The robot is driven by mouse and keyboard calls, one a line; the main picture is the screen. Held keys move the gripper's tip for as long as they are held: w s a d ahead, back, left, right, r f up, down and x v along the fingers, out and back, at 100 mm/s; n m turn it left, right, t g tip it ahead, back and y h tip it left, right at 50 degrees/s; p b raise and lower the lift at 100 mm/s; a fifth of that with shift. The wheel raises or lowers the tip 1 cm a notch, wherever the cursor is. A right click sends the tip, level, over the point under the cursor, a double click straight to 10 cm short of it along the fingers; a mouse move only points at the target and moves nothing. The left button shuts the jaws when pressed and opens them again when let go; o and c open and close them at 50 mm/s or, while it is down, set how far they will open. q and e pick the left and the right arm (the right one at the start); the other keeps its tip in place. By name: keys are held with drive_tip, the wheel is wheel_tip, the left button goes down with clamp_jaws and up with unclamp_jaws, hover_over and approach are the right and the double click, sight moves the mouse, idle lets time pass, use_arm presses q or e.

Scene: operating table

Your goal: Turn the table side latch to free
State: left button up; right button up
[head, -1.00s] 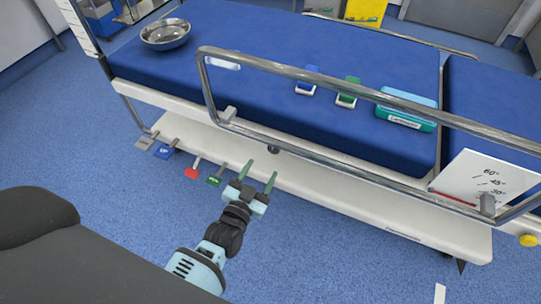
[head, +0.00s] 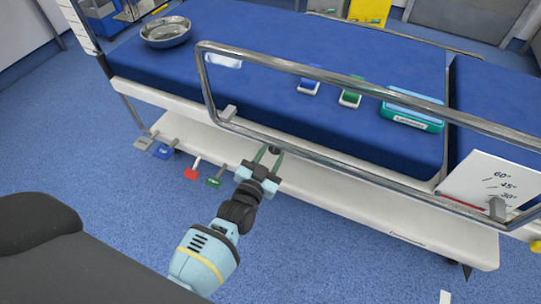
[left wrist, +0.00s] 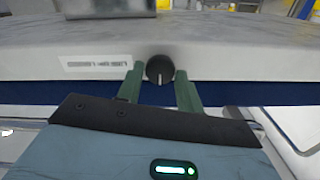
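The side latch is a dark round knob (left wrist: 160,70) with a pale mark line, which runs close to vertical in the left wrist view. It sits on the pale side of the operating table (head: 330,178). In the head view the knob (head: 274,149) shows just beyond my left fingertips. My left gripper (head: 270,157) is open. In the left wrist view its two green fingers (left wrist: 160,82) stand apart, one to each side of the knob, with gaps visible. Whether the tips reach past its face is hard to tell. My right gripper is not in view.
A metal side rail (head: 340,78) runs above the knob. Coloured pedals, including a red one (head: 191,173) and a green one (head: 214,181), stick out low to the left. A steel bowl (head: 166,31) and a teal box (head: 412,108) lie on the mattress. A printed label (left wrist: 96,63) is left of the knob.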

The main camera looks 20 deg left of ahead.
use_arm(q)
drive_tip(key=c, duration=0.5)
